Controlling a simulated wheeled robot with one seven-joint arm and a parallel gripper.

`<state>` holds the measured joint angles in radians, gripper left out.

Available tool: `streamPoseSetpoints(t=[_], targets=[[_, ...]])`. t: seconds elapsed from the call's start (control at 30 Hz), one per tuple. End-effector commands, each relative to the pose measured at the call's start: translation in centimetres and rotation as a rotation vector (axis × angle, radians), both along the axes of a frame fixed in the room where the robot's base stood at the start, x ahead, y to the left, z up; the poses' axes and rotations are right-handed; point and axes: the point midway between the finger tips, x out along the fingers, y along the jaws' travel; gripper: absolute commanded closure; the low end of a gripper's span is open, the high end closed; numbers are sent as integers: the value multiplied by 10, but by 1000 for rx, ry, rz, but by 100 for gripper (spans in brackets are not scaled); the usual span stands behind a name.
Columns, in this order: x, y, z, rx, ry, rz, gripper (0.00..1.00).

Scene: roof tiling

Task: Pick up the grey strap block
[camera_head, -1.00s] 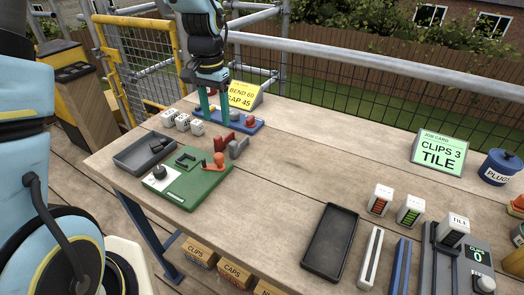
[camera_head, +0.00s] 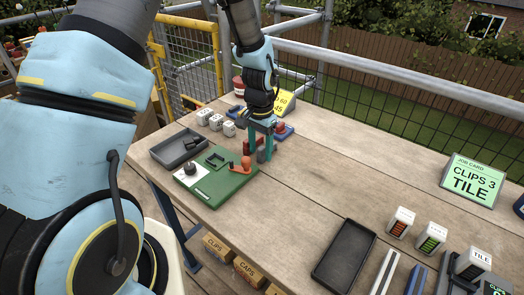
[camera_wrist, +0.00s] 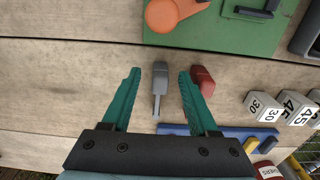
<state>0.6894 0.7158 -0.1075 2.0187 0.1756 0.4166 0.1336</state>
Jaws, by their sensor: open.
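The grey strap block (camera_wrist: 160,78) shows in the wrist view between the two teal fingers of my gripper (camera_wrist: 158,72). The fingers are open, with a visible gap on each side of it. In the head view my gripper (camera_head: 262,152) points down at the table, and the grey block (camera_head: 261,156) shows partly between the fingers. A red block (camera_wrist: 204,80) stands just outside the right finger in the wrist view, very close to it; I cannot tell whether they touch.
A green board (camera_head: 215,190) with an orange-knobbed lever (camera_head: 245,163) lies close by. A dark grey tray (camera_head: 172,158) and white numbered blocks (camera_head: 203,117) are to the left. A blue rack (camera_wrist: 215,131) is near the gripper.

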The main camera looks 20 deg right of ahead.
Motion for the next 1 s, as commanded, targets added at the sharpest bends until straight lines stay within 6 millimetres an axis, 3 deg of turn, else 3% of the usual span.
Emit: streamPoseSetpoints(t=[0.13,0.37,0.9,1.0], targets=[[0,0,-12,1,0,0,40],[0,0,-14,0,-1,1,40],[0,0,-14,-1,0,1,98],[0,0,-13,-1,0,1,100]])
